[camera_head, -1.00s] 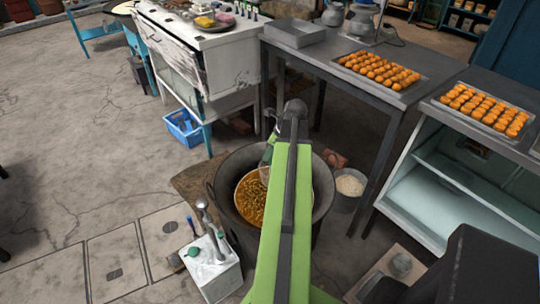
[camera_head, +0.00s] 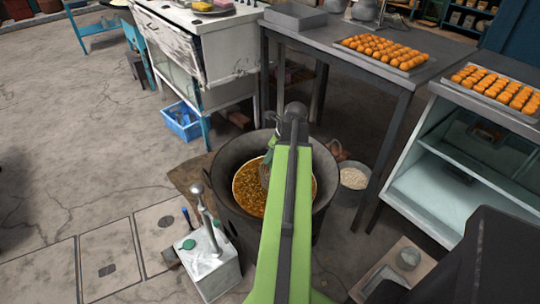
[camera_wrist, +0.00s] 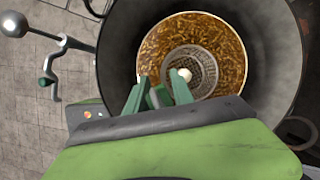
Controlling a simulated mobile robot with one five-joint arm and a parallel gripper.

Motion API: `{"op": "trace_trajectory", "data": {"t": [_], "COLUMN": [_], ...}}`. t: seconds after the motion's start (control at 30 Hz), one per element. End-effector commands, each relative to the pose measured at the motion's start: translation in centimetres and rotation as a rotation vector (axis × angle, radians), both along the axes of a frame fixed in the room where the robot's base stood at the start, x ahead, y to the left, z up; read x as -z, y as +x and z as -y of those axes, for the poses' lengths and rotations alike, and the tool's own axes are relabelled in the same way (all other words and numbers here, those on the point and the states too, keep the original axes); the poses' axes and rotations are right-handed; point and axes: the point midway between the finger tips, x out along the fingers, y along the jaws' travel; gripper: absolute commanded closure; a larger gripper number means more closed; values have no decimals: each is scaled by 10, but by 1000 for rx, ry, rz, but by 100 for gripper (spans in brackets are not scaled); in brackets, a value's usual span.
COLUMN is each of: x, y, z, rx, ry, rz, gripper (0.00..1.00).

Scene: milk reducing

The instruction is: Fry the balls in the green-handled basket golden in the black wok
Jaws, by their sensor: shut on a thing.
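The black wok (camera_head: 229,164) stands on the floor with golden-brown oil (camera_head: 246,187) in it. The round wire basket (camera_wrist: 200,62) sits over or in the oil in the wrist view; I cannot tell how deep. One pale round ball (camera_wrist: 184,74) shows at the basket's near edge; other balls cannot be made out. My gripper (camera_wrist: 158,90) is shut on the basket's green handle (camera_wrist: 155,99) above the wok's near side. In the head view my arm hides most of the basket.
A white box (camera_head: 209,262) with a metal lever and green knob stands left of the wok. A bucket of pale stuff (camera_head: 353,178) stands to the right. Trays of orange balls (camera_head: 383,52) (camera_head: 497,90) rest on the table and cabinet. Open floor lies left.

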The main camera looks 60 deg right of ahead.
Motion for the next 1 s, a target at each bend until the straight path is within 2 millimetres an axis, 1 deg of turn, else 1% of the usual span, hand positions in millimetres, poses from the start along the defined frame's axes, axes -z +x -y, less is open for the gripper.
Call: {"op": "trace_trajectory", "data": {"t": [0.03,0.7,0.83,1.0], "x": [14,104,117,121], "y": [0,0,0,0], "z": [0,0,0,0], "rx": [0,0,0,0], "ry": [0,0,0,0], "rz": [1,1,1,1], "gripper": [100,100,100,100]}}
